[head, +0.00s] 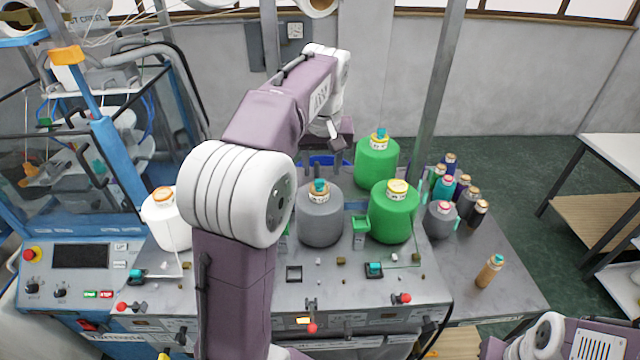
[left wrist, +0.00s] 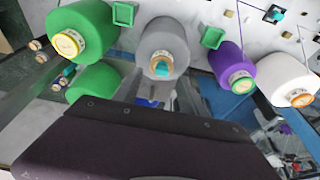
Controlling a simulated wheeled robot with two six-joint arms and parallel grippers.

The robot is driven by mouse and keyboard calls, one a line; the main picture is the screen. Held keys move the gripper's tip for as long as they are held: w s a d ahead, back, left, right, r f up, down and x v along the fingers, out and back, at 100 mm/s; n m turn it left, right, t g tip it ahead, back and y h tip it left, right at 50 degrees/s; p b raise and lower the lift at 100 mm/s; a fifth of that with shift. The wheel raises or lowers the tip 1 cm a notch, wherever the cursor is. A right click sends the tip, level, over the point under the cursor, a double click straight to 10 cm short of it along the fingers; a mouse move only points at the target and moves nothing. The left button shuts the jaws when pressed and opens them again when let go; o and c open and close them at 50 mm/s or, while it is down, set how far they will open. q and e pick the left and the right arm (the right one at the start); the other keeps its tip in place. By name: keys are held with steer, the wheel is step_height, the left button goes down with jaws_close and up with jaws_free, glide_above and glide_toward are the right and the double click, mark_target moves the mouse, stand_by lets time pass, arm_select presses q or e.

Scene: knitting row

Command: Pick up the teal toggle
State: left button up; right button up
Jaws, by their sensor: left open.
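Two teal toggles in dark square mounts show on the grey machine deck in the head view: one right of centre (head: 374,268) and one at the left (head: 137,273). I cannot tell which one the task means. A teal toggle also shows at the top right of the left wrist view (left wrist: 275,14). My left gripper (head: 333,128) reaches out above and behind the cones, well beyond both toggles. It is open, and I see nothing held. Its fingers are partly hidden by the arm. Only a link of my right arm shows at the lower right; its gripper is out of frame.
Green cones (head: 391,215), a grey cone (head: 320,218) and a white cone (head: 166,222) stand behind the toggles. A purple cone (left wrist: 232,65) shows in the left wrist view. Red-knobbed levers (head: 402,298) line the front edge. Small spools (head: 461,188) crowd the right.

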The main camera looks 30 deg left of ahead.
mark_target(320, 181)
arm_select(q)
steer(key=f, duration=0.1)
steer(key=w+a+f+p, duration=0.1)
steer(key=a+f, duration=0.1)
steer(key=f, duration=0.1)
steer(key=shift+w+f, duration=0.1)
steer(key=shift+w, duration=0.25)
steer(key=shift+d+f, duration=0.15)
steer(key=shift+f, duration=0.2)
steer(key=shift+s+d, duration=0.2)
steer(key=shift+d, duration=0.1)
steer(key=shift+w+a+f, duration=0.1)
steer(key=shift+a, duration=0.1)
jaws_close()
arm_select(e)
steer(key=shift+w+a+r, duration=0.1)
steer(key=shift+a+r, duration=0.1)
steer(key=shift+r, duration=0.55)
